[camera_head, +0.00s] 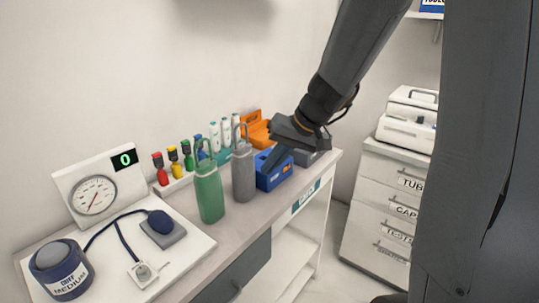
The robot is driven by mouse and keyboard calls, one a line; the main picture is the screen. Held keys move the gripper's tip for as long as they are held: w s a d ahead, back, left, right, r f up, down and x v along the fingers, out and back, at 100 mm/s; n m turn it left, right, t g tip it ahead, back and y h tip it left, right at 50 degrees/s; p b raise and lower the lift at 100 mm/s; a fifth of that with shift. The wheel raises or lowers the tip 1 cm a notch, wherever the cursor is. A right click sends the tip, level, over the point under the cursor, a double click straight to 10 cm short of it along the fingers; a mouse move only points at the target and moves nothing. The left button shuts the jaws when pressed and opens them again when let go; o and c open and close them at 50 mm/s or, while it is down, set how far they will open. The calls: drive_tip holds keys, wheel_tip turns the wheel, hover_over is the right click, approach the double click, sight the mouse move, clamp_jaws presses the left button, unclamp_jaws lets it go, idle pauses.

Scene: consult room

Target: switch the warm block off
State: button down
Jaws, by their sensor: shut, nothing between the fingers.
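A blue block (268,182) sits near the right end of the counter, with small markings on its front. It looks like the warm block; its switch cannot be made out. My gripper (270,166) comes down from the upper right, shut and empty. Its fingertips are at the top of the blue block; whether they touch it I cannot tell. The gripper hides part of the block's top.
A grey bottle (243,176) and a green bottle (209,194) stand left of the block. An orange case (256,130) is behind it, and a dark grey box (312,156) is to its right. A drawer cabinet (383,205) stands right.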

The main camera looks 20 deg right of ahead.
drive_tip(key=w+d+r+t+y+p, duration=0.1)
drive_tip(key=w+d+r+t+p, duration=0.1)
drive_tip(key=w+r, duration=0.5)
drive_tip(key=shift+w+d+r+t, duration=0.25)
drive_tip(key=shift+w+d+t, duration=0.1)
drive_tip(key=shift+d+t, duration=0.05)
drive_tip(key=shift+f, duration=0.1)
wheel_tip(320, 180, down, 7)
drive_tip(key=b, duration=0.4)
drive_tip(key=shift+r, duration=0.2)
drive_tip(key=shift+f+b, duration=1.05)
drive_tip(key=shift+b, duration=0.35)
drive_tip(key=shift+f+b, duration=0.85)
drive_tip(key=shift+b, duration=0.65)
idle(1.0)
drive_tip(key=shift+r, duration=0.1)
drive_tip(key=shift+r+p, duration=0.35)
drive_tip(key=shift+r, duration=0.4)
drive_tip(key=shift+r, duration=0.15)
